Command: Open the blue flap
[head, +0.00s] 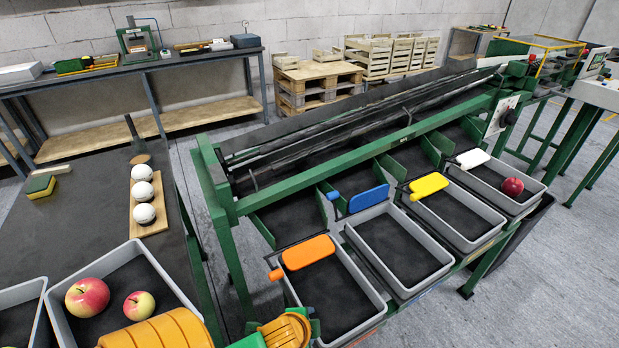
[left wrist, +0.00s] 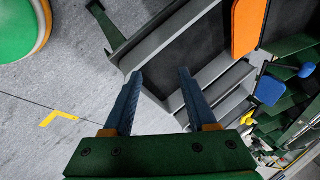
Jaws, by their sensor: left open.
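The blue flap (head: 368,198) is at the lower end of its chute, above the back edge of an empty grey crate (head: 416,291). Its blue knob (head: 333,195) sticks out to the left. In the left wrist view the blue flap (left wrist: 268,90) and its knob (left wrist: 307,70) are at the right, beyond the orange flap (left wrist: 248,25). My left gripper (left wrist: 160,74) is open and empty, with bare floor and a crate edge behind its fingers. It is well apart from the blue flap. My right gripper is not in view.
The orange flap (head: 307,252) is left of the blue one; the yellow flap (head: 428,185) and white flap (head: 473,158) are right. A red apple (head: 512,186) lies in the far right crate. A green frame rail (head: 350,149) runs above the flaps.

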